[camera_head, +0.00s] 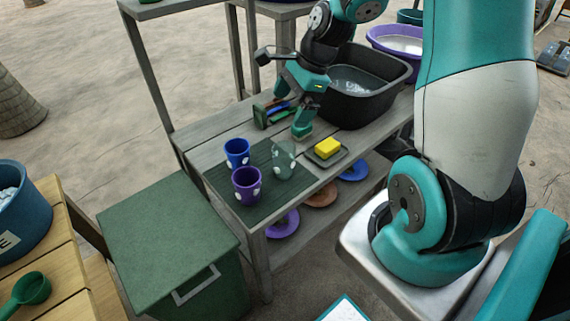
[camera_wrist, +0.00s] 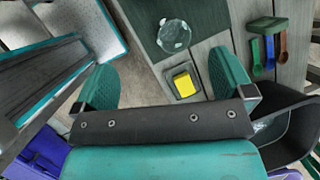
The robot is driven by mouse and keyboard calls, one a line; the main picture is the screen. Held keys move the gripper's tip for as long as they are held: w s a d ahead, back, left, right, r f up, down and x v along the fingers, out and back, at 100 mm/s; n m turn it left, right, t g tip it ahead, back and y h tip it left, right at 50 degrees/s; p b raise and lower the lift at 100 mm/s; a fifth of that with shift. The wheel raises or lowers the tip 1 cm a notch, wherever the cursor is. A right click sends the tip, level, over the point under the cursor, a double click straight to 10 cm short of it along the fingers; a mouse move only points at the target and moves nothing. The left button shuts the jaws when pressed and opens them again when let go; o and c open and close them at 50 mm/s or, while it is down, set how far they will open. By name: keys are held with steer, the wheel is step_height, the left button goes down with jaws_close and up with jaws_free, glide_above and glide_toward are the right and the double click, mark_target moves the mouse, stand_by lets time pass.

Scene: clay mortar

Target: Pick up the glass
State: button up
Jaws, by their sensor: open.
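The glass (camera_head: 283,160) is a clear, pale greenish cup with white spots. It stands upright on the dark green mat (camera_head: 222,187) on the grey bench, right of the blue cup (camera_head: 237,152) and the purple cup (camera_head: 246,184). In the wrist view the glass (camera_wrist: 174,36) shows from above, beyond the fingertips and roughly midway across the gap. My gripper (camera_wrist: 163,72) is open with nothing between its fingers. In the head view my gripper (camera_head: 284,92) hangs over the back of the bench, behind the glass and apart from it.
A yellow sponge (camera_head: 327,146) lies on a small dish right of the glass. A black basin (camera_head: 370,85) holds water behind it. Several coloured utensils (camera_head: 272,112) lie in a holder behind the mat. Plates (camera_head: 320,193) sit on the lower shelf. A green bin (camera_head: 165,235) stands left.

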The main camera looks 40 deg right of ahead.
steer(key=d+f+m, duration=0.4)
steer(key=d+m, duration=0.1)
glide_toward(281, 154)
steer(key=s+a+f, duration=0.2)
steer(key=a, duration=0.1)
steer(key=shift+w+p+x, duration=0.2)
steer(key=shift+p+x, duration=0.1)
steer(key=shift+x, duration=1.05)
steer(key=shift+w+p+x, duration=0.15)
steer(key=shift+p+x, duration=0.1)
steer(key=shift+x, duration=1.1)
steer(key=shift+r, duration=0.1)
steer(key=c, duration=1.1)
